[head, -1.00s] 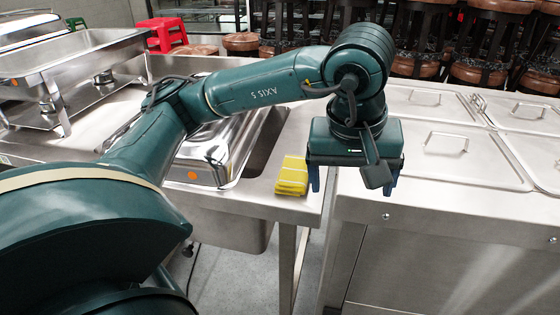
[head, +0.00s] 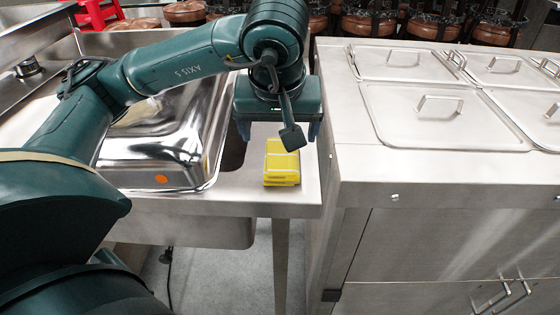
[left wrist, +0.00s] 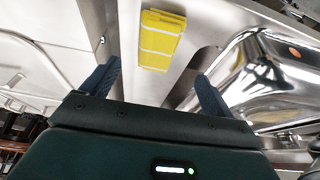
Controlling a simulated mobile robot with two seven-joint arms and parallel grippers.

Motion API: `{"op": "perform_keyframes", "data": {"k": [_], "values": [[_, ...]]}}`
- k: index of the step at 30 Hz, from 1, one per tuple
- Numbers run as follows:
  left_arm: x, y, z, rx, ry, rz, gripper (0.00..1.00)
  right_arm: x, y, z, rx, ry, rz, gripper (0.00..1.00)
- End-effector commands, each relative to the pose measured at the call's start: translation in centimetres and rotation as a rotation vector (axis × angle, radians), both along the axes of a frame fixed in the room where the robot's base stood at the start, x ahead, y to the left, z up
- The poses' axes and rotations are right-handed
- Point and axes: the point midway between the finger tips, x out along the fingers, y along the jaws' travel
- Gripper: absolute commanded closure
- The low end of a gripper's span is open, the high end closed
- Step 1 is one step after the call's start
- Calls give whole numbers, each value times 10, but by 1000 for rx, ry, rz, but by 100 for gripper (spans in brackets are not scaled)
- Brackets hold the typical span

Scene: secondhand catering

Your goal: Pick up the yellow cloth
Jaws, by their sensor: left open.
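The yellow cloth (head: 282,165) lies folded in a small stack on the steel counter, near its front right corner. It also shows in the left wrist view (left wrist: 161,38), between and beyond the fingertips. My left gripper (head: 278,134) is open and empty, with its blue fingers spread. In the head view it hangs just behind the cloth, and one finger is at each side. The gripper appears above the counter and apart from the cloth; the exact height is hard to tell. My right gripper is not in view.
A shiny steel chafing dish (head: 165,155) with an orange sticker sits in the sink opening left of the cloth. A steel cabinet with lidded wells (head: 440,115) stands close on the right. Stools (head: 430,22) stand behind. The counter around the cloth is clear.

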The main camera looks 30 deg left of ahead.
Motion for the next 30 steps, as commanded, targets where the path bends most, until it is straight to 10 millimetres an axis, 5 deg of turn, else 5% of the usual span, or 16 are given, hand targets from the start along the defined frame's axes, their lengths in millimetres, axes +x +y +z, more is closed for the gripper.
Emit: {"op": "perform_keyframes", "data": {"k": [2, 21, 30], "values": [[4, 3, -18, -1, 5, 1, 13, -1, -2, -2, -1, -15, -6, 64], [32, 15, -80, 0, 2, -1, 13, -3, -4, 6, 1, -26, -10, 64], [33, 16, -84, 0, 0, -1, 14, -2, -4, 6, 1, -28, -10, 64]]}}
